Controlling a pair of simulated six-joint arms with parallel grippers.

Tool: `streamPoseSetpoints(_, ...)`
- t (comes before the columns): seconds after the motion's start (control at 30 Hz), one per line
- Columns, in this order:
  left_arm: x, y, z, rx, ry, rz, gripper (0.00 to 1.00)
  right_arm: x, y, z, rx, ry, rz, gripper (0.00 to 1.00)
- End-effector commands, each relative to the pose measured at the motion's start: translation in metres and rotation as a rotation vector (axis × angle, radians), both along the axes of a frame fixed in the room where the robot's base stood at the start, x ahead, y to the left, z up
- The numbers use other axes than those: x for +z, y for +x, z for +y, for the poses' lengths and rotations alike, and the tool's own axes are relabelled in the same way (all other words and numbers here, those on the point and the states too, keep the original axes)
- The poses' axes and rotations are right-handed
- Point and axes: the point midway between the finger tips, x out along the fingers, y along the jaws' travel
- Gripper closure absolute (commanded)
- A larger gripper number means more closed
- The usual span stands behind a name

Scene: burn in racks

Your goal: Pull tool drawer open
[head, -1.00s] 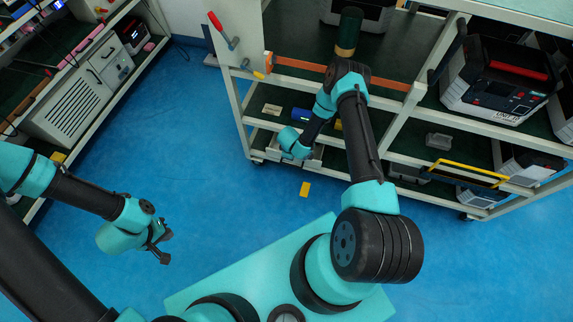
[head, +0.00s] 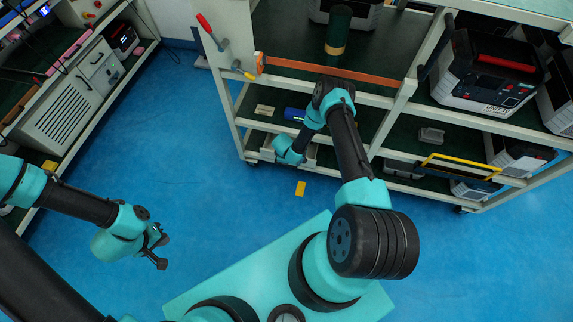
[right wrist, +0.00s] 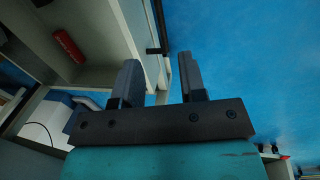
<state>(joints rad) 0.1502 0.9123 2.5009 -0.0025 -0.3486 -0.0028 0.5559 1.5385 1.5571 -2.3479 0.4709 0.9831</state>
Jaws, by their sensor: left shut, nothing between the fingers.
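My right arm reaches down to the lower left shelf of the white cart (head: 244,150). A pale drawer-like box (head: 306,160) shows there, partly hidden behind the arm, so how far it stands out is unclear. In the right wrist view my right gripper (right wrist: 160,84) has its two fingers apart, with nothing clearly between them. A pale panel (right wrist: 150,70) with a dark bar-like handle (right wrist: 158,30) lies just beyond the fingertips; I cannot tell whether they touch. My left gripper (head: 159,250) is shut and empty over the floor at left.
Heavy instrument boxes (head: 485,82) stand on the cart's shelves. An orange bar (head: 325,70) and a yellow rail (head: 460,168) run along its front. A second rack (head: 75,110) stands at upper left.

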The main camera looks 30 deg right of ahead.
Motion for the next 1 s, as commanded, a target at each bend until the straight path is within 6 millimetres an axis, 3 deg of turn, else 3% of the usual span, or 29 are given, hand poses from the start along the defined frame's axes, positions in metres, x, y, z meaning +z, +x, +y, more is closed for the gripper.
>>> streamPoseSetpoints(0.6,0.000,0.000,0.000,0.000,0.000,0.000,1.00,-0.085,0.011,-0.011,-0.001,0.001,0.001,0.62)
streamPoseSetpoints(1.0,0.000,0.000,0.000,0.000,0.000,0.000,1.00,-0.106,0.014,-0.015,-0.001,0.002,0.000,0.62)
